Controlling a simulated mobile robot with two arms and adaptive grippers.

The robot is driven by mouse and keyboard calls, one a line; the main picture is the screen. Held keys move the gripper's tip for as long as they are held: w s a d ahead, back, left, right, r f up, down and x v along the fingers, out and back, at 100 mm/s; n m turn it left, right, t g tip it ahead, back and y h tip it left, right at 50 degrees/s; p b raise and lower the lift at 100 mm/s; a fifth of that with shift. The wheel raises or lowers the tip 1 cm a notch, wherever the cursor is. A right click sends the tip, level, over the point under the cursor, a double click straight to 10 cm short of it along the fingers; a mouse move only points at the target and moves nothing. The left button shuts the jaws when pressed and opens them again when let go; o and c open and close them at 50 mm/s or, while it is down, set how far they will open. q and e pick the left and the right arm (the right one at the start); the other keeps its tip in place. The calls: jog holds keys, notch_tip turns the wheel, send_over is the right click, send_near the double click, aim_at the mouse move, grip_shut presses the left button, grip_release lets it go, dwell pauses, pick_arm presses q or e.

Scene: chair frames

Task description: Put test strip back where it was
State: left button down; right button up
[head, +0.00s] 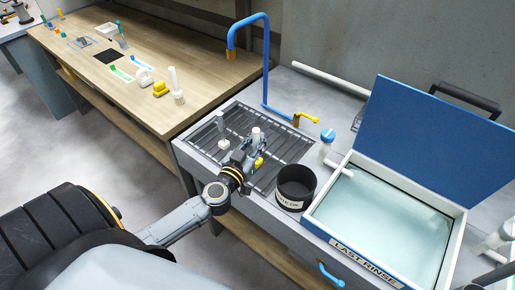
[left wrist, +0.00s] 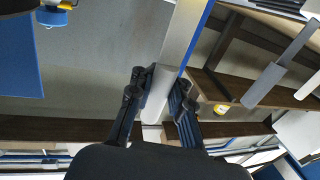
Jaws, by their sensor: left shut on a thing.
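My left gripper (head: 250,145) is over the drain rack in the head view, shut on a pale rounded bar-like piece. In the left wrist view the gripper (left wrist: 158,98) has this pale piece (left wrist: 158,88) between its two fingers, with its rounded end showing. I cannot tell whether it is the test strip. A flat pale strip with a green end (head: 121,74) lies on the wooden bench (head: 150,108), beside a dark square mat (head: 109,56). My right gripper is not in view.
The drain rack (head: 285,146) has a blue tap (head: 265,60) behind it and a white post (head: 222,130) on it. A black pot (head: 295,186) stands right of my gripper, next to the open LAST RINSE basin (head: 375,215). A yellow item (head: 160,89) sits on the bench.

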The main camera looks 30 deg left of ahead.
pick_arm(q)
notch_tip(320, 180, down, 3)
jog(key=shift+r+b, duration=0.1)
jog(key=shift+b, duration=0.4)
jog(key=shift+d+r, duration=0.1)
jog(key=shift+r, duration=0.05)
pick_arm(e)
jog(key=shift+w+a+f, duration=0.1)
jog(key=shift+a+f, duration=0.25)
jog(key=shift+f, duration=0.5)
pick_arm(q)
jog(key=c, duration=1.3)
grip_release()
jog(key=shift+o, duration=0.4)
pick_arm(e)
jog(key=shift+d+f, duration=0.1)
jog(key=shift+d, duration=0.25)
